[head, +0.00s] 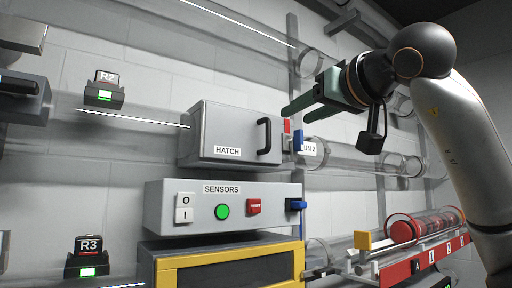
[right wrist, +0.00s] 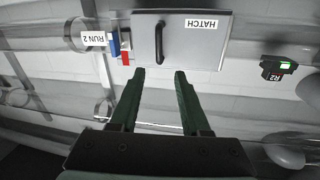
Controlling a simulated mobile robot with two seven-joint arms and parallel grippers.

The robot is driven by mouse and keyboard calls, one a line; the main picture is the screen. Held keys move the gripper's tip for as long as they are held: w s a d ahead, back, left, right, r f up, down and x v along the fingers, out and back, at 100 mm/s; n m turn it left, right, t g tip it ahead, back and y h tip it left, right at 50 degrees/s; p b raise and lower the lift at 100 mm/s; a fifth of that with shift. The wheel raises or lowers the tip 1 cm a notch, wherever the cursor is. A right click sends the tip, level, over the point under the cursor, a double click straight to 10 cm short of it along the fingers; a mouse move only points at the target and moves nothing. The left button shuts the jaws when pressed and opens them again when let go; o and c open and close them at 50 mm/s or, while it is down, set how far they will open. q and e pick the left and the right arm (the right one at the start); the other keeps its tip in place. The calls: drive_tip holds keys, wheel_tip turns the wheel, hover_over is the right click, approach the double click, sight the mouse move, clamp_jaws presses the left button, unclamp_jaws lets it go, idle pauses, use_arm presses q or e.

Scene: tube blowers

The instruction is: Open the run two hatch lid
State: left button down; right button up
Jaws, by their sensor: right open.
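The hatch box (head: 225,133) is a grey box on the wall tube labelled HATCH, with a black bar handle (head: 264,136) at the right of its front. Its lid looks closed. A RUN 2 label (head: 309,149) shows partly on the tube to its right, behind a red and a blue latch part (head: 298,140). In the right wrist view the box (right wrist: 200,40) and handle (right wrist: 160,36) appear upside down, beyond my fingertips. My right gripper (head: 288,114) has green fingers, is open and empty, and is above and right of the handle, apart from it. My left gripper is not in view.
A SENSORS panel (head: 222,205) with a green button and red switch sits below the hatch. A yellow-framed box (head: 228,262) is lower. A red rack (head: 430,255) with a clear tube stands at lower right. R2 (head: 104,90) and R3 (head: 87,257) units are at left.

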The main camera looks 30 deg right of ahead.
sight(270, 128)
drive_tip(key=shift+n+h, duration=0.3)
drive_tip(key=shift+n, duration=0.1)
drive_tip(key=w, duration=0.4)
drive_tip(key=w+d+p, duration=0.1)
drive_tip(key=w, duration=0.7)
drive_tip(key=shift+d+p, duration=0.15)
drive_tip(key=shift+p, duration=0.15)
drive_tip(key=shift+r, duration=0.1)
drive_tip(key=shift+c, duration=0.4)
clamp_jaws()
